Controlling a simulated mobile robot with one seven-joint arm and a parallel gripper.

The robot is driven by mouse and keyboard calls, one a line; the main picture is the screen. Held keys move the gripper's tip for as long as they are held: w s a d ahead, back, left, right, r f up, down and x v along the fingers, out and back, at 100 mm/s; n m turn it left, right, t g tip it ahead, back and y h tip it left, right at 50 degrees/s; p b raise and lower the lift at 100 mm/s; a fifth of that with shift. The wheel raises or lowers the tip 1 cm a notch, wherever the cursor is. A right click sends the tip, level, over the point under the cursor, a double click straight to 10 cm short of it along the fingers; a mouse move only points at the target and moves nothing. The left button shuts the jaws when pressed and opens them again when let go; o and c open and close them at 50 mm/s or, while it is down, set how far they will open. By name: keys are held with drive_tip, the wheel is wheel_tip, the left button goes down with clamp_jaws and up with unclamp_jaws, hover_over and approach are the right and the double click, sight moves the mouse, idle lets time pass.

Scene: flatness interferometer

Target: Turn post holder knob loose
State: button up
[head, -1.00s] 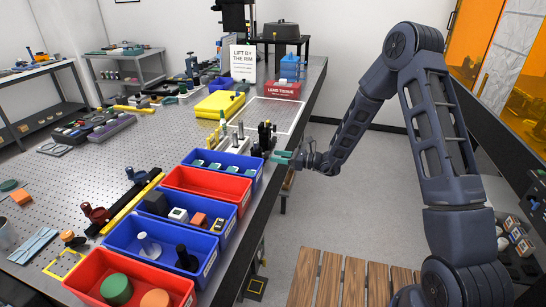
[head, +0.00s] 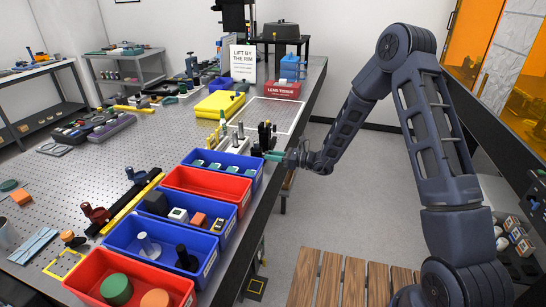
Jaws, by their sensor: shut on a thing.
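My gripper (head: 276,155) is at the right edge of the optical table, in front of a black post holder (head: 264,138). Its teal fingertips reach left to the lower part of the holder. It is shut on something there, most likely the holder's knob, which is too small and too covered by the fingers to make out. The black holder stands upright at the end of a white rack (head: 234,144) with several metal posts.
Blue bins (head: 222,171) and red bins (head: 208,187) line the table's near right edge. A yellow case (head: 219,104), a red lens tissue box (head: 282,90) and a sign (head: 243,62) stand farther back.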

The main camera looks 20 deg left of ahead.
drive_tip(key=n, duration=0.4)
drive_tip(key=shift+n, duration=0.4)
drive_tip(key=n, duration=0.3)
drive_tip(key=shift+n, duration=0.3)
drive_tip(key=n, duration=0.8)
drive_tip(key=shift+t, duration=0.3)
drive_tip(key=shift+n, duration=0.4)
drive_tip(key=o, duration=1)
drive_tip(key=shift+d, duration=0.1)
